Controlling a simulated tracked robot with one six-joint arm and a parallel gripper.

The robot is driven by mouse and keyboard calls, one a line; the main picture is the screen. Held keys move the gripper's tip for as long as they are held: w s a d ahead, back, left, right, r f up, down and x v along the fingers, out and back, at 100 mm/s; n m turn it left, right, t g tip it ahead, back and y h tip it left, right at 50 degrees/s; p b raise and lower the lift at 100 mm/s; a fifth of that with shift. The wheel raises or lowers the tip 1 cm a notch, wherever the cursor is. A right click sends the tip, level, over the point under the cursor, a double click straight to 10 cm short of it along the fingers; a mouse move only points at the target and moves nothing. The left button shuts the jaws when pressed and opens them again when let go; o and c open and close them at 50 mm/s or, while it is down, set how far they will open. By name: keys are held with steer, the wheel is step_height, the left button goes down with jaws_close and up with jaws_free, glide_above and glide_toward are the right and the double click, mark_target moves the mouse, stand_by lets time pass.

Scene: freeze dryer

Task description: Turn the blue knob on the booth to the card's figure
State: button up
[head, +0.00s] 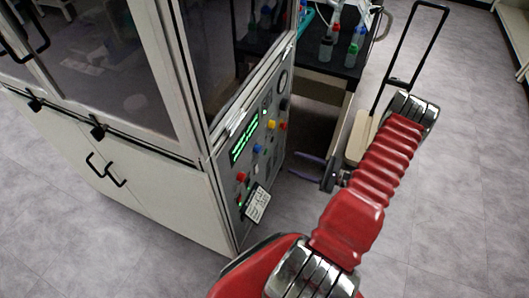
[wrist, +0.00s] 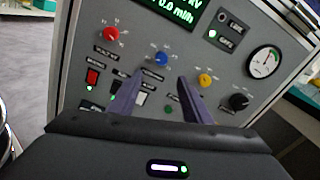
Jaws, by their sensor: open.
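The blue knob (head: 257,148) sits on the booth's grey control panel (head: 230,192), under the green display. It also shows in the wrist view (wrist: 161,59), with scale marks around it. A white card (head: 257,205) with dark writing is low on the panel in the head view; its figure is too small to read. My gripper (head: 291,164) is to the right of the panel in the head view. In the wrist view my gripper (wrist: 158,76) is open and empty, its two purple fingers pointing at the panel. The blue knob appears just beyond and between the fingertips, apart from them.
Around the blue knob are a red knob (wrist: 111,34), a yellow knob (wrist: 204,80), a black knob (wrist: 239,101), a red switch (wrist: 92,77) and a round gauge (wrist: 264,61). A dark bench (head: 345,70) with bottles stands behind.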

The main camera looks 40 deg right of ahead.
mark_target(260, 150)
steer(key=shift+w+r, duration=0.1)
steer(key=shift+r, duration=0.05)
steer(key=x, duration=1.3)
steer(key=shift+w+a, duration=0.15)
steer(key=shift+w, duration=0.15)
steer(key=shift+c, duration=0.2)
